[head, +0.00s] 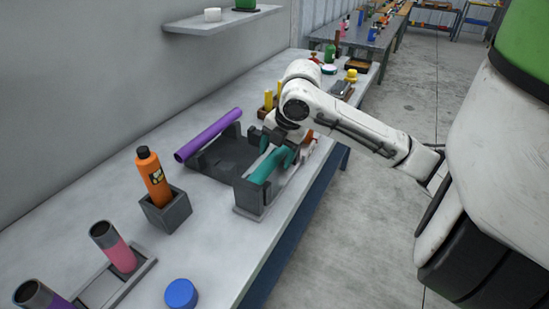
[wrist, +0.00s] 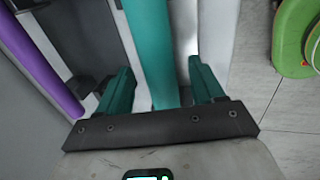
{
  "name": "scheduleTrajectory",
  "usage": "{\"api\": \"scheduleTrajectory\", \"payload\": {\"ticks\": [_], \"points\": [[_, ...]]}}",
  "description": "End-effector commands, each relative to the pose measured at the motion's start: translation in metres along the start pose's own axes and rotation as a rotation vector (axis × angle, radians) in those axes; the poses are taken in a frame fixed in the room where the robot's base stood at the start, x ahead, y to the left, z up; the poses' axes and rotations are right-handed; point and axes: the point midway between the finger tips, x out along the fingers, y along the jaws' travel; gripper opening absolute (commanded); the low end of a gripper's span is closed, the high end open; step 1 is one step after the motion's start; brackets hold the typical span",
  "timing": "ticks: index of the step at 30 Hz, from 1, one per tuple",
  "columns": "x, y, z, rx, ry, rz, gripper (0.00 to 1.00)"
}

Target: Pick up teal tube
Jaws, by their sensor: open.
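The teal tube (head: 266,166) lies lengthwise in a dark grey holder (head: 248,197) on the workbench in the head view. In the wrist view the teal tube (wrist: 150,50) runs from the top down between my two teal fingers. My gripper (wrist: 159,85) is open, with one finger on each side of the tube and a visible gap on both sides. In the head view my gripper (head: 276,152) is over the tube's far part, and my arm hides some of it. I cannot tell how far the fingers are above the bench.
A purple tube (head: 208,136) lies left of the holder. An orange bottle (head: 152,176) stands in a grey box (head: 168,212). A pink tube (head: 113,247) and a blue cap (head: 181,294) are nearer. Yellow pieces (head: 268,100) stand behind my gripper.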

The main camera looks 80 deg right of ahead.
Motion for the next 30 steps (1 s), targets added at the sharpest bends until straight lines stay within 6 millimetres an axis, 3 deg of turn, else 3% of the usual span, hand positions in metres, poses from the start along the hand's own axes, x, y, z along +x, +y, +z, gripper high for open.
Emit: {"api": "scheduleTrajectory", "payload": {"ticks": [7, 24, 30], "points": [[0.0009, -0.0001, 0.0001, 0.000, 0.000, 0.000, 0.65], [0.0006, 0.0000, 0.0000, 0.000, 0.000, 0.000, 0.11], [-0.0001, 0.0003, 0.0002, 0.000, -0.001, 0.001, 0.07]]}}
